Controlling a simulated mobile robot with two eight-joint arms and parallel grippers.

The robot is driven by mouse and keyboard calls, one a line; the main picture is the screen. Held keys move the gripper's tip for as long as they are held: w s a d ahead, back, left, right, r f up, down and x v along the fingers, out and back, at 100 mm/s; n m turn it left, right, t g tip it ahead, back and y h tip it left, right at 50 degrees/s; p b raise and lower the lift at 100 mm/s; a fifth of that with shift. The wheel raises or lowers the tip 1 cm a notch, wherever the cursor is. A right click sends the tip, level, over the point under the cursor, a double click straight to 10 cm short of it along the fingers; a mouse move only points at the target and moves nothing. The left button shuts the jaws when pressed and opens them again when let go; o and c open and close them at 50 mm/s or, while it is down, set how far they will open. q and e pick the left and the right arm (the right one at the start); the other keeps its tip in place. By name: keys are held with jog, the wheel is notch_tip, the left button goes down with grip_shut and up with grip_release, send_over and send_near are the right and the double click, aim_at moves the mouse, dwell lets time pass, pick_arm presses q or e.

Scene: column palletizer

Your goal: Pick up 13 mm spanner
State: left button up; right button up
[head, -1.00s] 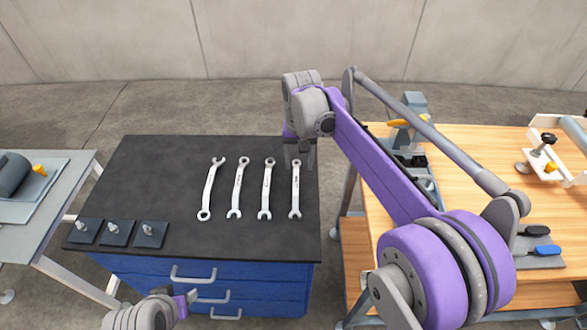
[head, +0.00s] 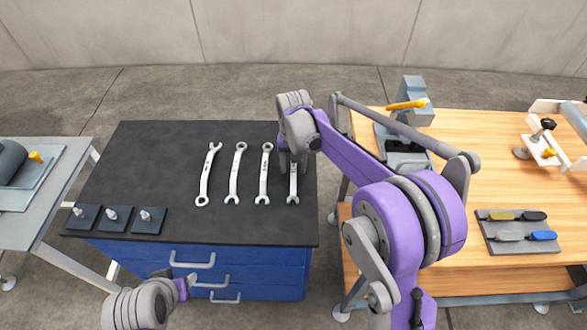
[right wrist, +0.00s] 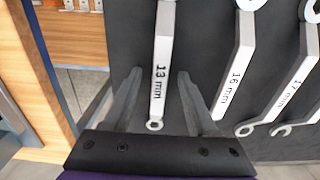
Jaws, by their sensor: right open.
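The 13 mm spanner (head: 293,186) lies flat on the black worktop, rightmost in a row of spanners. Its label reads "13 mm" in the right wrist view (right wrist: 161,75). My right gripper (head: 292,168) is over its far part and hides the far end in the head view. In the right wrist view, the open fingers of this gripper (right wrist: 160,74) stand on either side of the spanner shaft, with visible gaps. My left gripper (head: 190,281) is near the front drawers, away from the spanners; its finger gap is unclear.
Beside it lie the 16 mm spanner (right wrist: 236,70) and 17 mm spanner (right wrist: 292,95), with another further left. Dark plates with bolts (head: 112,217) sit at the worktop's front left (head: 150,150). A wooden bench (head: 470,150) stands to the right.

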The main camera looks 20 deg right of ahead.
jog(key=shift+f, duration=0.25)
grip_shut()
jog(key=shift+r, duration=0.1)
dwell(0.3)
